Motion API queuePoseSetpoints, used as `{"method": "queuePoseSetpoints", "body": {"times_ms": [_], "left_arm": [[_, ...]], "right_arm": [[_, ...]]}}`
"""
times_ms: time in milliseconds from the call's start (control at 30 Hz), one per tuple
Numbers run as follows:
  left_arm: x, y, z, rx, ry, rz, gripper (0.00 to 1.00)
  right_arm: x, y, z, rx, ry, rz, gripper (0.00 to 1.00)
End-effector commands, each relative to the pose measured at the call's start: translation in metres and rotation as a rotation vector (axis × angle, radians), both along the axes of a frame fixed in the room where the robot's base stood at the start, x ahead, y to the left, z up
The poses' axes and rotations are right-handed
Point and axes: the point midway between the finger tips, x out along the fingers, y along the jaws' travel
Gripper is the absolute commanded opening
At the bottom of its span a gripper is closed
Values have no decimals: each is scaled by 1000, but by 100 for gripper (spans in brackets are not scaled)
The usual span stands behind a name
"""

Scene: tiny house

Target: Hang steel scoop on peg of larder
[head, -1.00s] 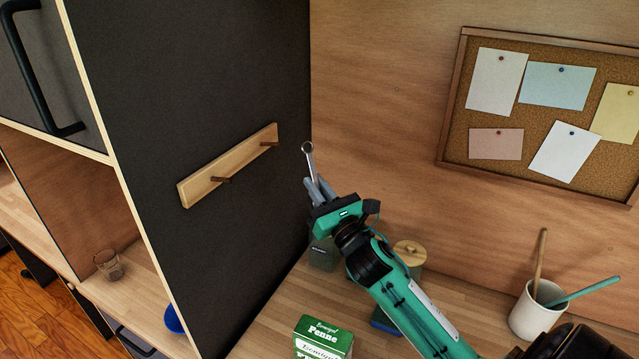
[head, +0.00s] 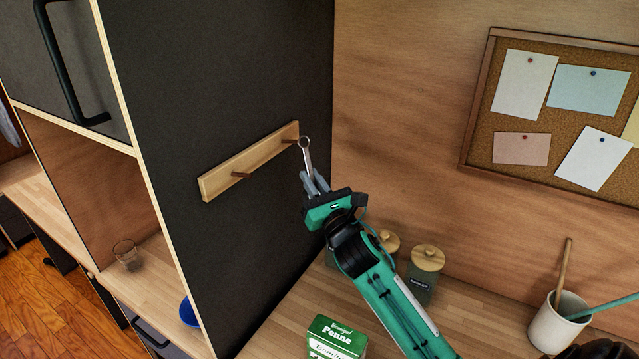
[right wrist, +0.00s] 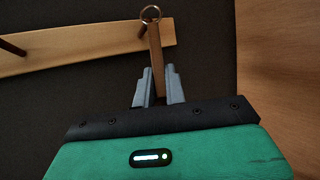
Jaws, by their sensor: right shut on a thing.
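My right gripper (head: 316,184) is shut on the handle of the steel scoop (head: 307,158), which points up with its ring end at the top. The scoop's bowl is hidden by the gripper. The wooden peg rail (head: 250,162) is fixed to the dark side of the larder (head: 215,90). The ring is right at the tip of the right peg (head: 289,141). In the right wrist view the scoop's ring (right wrist: 150,14) overlaps that peg's end; I cannot tell whether it is around it or in front. The left peg (head: 240,174) is bare. My left gripper is out of view.
Below are lidded jars (head: 424,262), a green penne box (head: 336,338) and a white utensil pot (head: 556,325) on the counter. A cork board (head: 560,115) hangs on the wooden wall at right. The air in front of the rail's left part is clear.

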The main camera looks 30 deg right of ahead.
Motion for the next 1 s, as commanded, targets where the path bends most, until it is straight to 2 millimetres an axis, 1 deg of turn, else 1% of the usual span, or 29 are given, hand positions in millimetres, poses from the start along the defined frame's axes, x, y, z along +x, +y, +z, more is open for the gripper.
{"method": "queuePoseSetpoints", "body": {"times_ms": [367,500,700,1000], "left_arm": [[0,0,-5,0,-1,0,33],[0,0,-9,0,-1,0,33],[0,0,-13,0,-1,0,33],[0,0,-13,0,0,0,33]], "right_arm": [[20,12,-1,1,-1,-1,0],[25,15,-6,0,0,1,0],[30,18,-10,0,0,0,0],[32,18,-11,0,0,-1,0]]}}
